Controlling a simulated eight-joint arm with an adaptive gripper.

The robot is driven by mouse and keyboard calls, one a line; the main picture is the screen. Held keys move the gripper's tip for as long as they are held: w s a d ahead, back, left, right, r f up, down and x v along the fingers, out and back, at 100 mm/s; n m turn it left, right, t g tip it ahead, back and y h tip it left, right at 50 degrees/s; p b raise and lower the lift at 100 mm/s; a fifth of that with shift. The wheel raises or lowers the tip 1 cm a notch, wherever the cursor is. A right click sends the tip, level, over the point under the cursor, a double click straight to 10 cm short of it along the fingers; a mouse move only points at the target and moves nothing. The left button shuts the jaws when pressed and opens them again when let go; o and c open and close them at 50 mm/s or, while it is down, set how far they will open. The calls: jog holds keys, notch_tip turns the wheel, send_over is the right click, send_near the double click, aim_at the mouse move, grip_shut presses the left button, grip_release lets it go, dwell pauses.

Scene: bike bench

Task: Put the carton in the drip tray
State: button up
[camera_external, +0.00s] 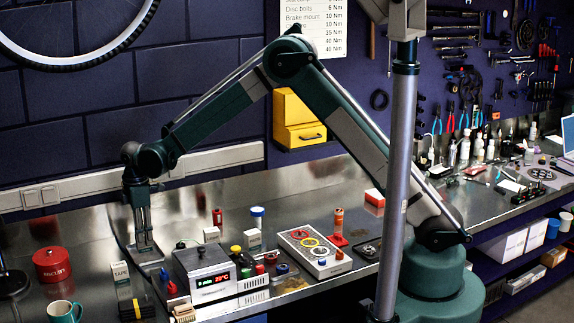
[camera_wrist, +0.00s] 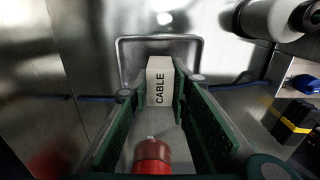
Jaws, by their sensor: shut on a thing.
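The carton (camera_wrist: 160,82) is a small pale box marked CABLE. In the wrist view it is between the green fingers of my gripper (camera_wrist: 157,92), which is shut on it. A shiny metal tray with a raised rim (camera_wrist: 128,42), apparently the drip tray, lies below and around the carton. In the external view my gripper (camera_external: 144,240) points down over the tray (camera_external: 150,258) at the left of the bench. The fingers mostly hide the carton there, and I cannot tell whether its base touches the tray floor.
A red tin (camera_external: 52,265), a teal mug (camera_external: 64,311) and a TAPE box (camera_external: 122,280) stand left and in front. A grey display unit (camera_external: 203,270) stands close on the right. A red object with a pale tip (camera_wrist: 152,155) shows low in the wrist view.

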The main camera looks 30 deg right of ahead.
jog(key=shift+f, duration=0.85)
jog(key=shift+f, duration=0.1)
jog(key=o, duration=0.9)
notch_tip(320, 180, up, 12)
jog(key=shift+r+b, duration=0.15)
jog(key=shift+b, duration=0.15)
dwell(0.3)
